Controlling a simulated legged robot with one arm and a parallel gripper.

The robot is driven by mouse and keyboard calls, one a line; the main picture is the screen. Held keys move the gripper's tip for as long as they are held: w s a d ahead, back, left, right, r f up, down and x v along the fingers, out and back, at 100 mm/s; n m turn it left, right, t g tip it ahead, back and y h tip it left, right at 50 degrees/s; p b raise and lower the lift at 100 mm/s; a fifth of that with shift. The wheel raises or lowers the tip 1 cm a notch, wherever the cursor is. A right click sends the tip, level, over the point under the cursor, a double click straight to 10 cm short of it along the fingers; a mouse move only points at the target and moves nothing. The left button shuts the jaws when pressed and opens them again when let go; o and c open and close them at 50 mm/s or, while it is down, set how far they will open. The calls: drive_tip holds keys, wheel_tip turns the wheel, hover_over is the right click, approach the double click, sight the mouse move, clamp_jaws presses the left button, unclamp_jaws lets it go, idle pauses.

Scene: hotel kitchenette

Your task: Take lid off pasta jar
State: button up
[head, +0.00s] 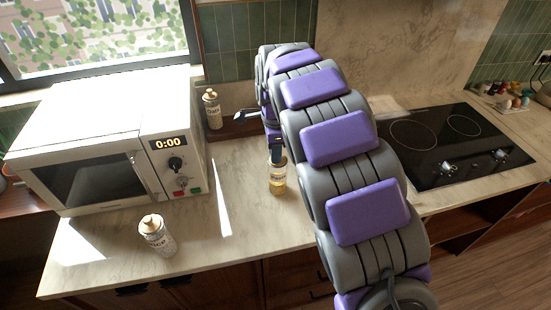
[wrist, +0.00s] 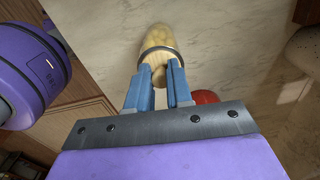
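The pasta jar (head: 278,182) is a small clear jar with pale yellow contents and a label, upright on the counter. It also shows in the wrist view (wrist: 157,36), with its round wooden lid (wrist: 160,57) facing my camera. My gripper (head: 275,150) is directly above the jar. In the wrist view, its two blue fingers (wrist: 159,74) stand close on either side of the lid's knob, with little or no gap. The fingers hide part of the lid.
A white microwave (head: 110,140) stands on the left. One jar (head: 157,236) is in front of it and another (head: 212,109) at its back right. A black cooktop (head: 440,140) is on the right. A red object (wrist: 205,97) shows beside the right finger.

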drive_tip(key=shift+d, duration=0.15)
drive_tip(key=shift+c, duration=1.4)
drive_tip(key=shift+d, duration=0.4)
clamp_jaws()
drive_tip(key=shift+a+r, duration=0.1)
drive_tip(key=shift+r, duration=0.05)
